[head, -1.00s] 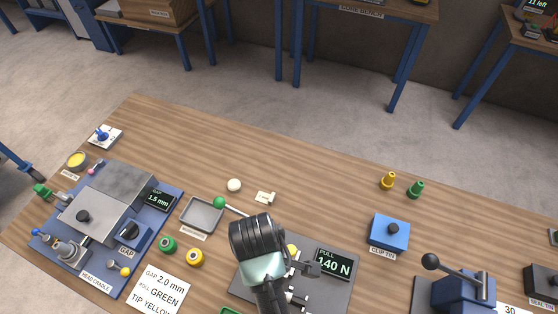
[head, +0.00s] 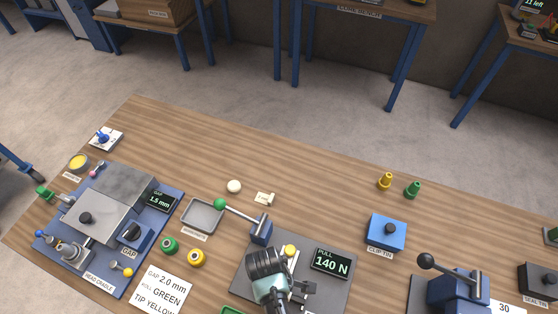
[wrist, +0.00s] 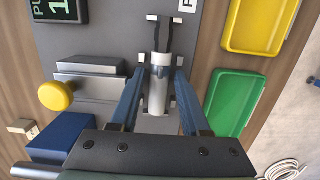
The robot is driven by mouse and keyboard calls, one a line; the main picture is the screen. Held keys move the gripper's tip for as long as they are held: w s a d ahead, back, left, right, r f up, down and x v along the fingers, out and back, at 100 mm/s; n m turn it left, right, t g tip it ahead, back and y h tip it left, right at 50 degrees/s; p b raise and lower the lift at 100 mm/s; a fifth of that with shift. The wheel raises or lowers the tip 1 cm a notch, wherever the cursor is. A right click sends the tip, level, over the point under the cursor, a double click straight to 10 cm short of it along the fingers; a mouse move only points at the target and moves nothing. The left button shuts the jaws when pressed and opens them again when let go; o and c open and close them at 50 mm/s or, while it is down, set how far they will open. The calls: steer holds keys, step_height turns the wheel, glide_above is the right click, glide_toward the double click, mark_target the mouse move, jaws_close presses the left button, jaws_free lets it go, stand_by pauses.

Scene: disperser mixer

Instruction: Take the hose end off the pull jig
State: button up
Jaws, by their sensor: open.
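The pull jig is a grey plate (head: 338,288) at the front middle of the table in the head view, with a display reading PULL 140 N (head: 331,262). In the wrist view the hose end (wrist: 158,92) is a pale, light-grey cylinder in a bracket on the jig plate (wrist: 110,30). A dark forked part joins its far end. My gripper (wrist: 160,78) is open, with one finger on each side of the hose end. I cannot tell whether either finger touches it. In the head view my arm hides much of the jig.
A yellow knob (wrist: 56,96) and a blue lever block (wrist: 62,136) stand left of the fingers. A yellow tray (wrist: 258,22) and a green tray (wrist: 235,98) lie right. The green-balled lever (head: 219,203) rises behind the jig. A blue clip tin (head: 387,231) stands right.

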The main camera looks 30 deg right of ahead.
steer(key=shift+f, duration=0.25)
jaws_close()
steer(key=shift+r, duration=0.1)
